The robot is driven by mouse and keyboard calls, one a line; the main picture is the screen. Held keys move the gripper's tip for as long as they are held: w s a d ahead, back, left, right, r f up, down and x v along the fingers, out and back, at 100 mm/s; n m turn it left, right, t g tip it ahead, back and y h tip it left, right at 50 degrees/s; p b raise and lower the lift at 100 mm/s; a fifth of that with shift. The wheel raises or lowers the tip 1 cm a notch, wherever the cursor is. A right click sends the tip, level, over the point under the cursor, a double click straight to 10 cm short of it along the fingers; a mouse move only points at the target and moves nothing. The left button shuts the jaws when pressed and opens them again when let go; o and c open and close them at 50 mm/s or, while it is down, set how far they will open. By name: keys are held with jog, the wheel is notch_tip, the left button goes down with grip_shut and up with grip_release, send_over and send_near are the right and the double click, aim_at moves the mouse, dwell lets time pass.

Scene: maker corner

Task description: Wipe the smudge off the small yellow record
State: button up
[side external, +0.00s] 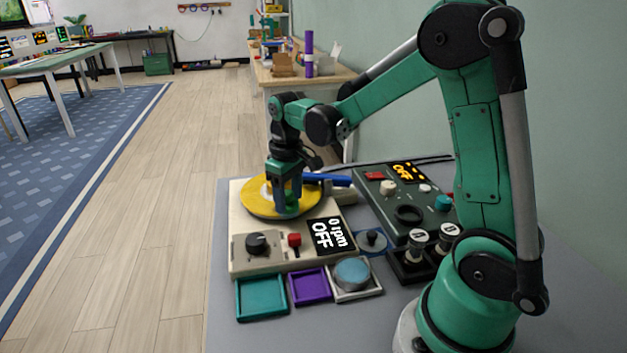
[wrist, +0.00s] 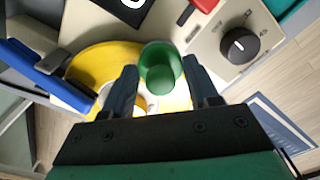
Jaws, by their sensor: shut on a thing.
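The small yellow record (side external: 252,203) lies on a cream turntable (side external: 241,226), whose display reads 0 rpm OFF. In the wrist view the record (wrist: 92,62) shows beneath my gripper, with a pale centre partly hidden by a finger. My gripper (side external: 284,205) points down over the record. Its fingers (wrist: 160,82) are shut on a green round-topped piece (wrist: 160,66), low at the record's surface; I cannot tell whether it touches. I cannot make out a smudge; the gripper hides part of the record.
A blue bar (side external: 328,180) lies close right of my gripper. A teal tray (side external: 262,297), a purple tray (side external: 309,286) and a pale tray holding a blue round pad (side external: 352,272) stand in front. A dark control box (side external: 385,205) and a black holder with A and B knobs (side external: 412,268) stand right.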

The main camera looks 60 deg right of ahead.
jog(key=shift+w+a+f, duration=0.15)
jog(key=shift+w+a, duration=0.15)
jog(key=shift+w+d+f, duration=0.1)
jog(key=shift+w+d, duration=1.3)
jog(key=shift+d, duration=0.05)
jog(key=shift+c, duration=0.5)
jog(key=shift+s+a, duration=1.45)
jog(key=shift+r, duration=0.2)
jog(key=shift+r, duration=3)
jog(key=shift+r, duration=0.1)
jog(key=shift+r, duration=1.4)
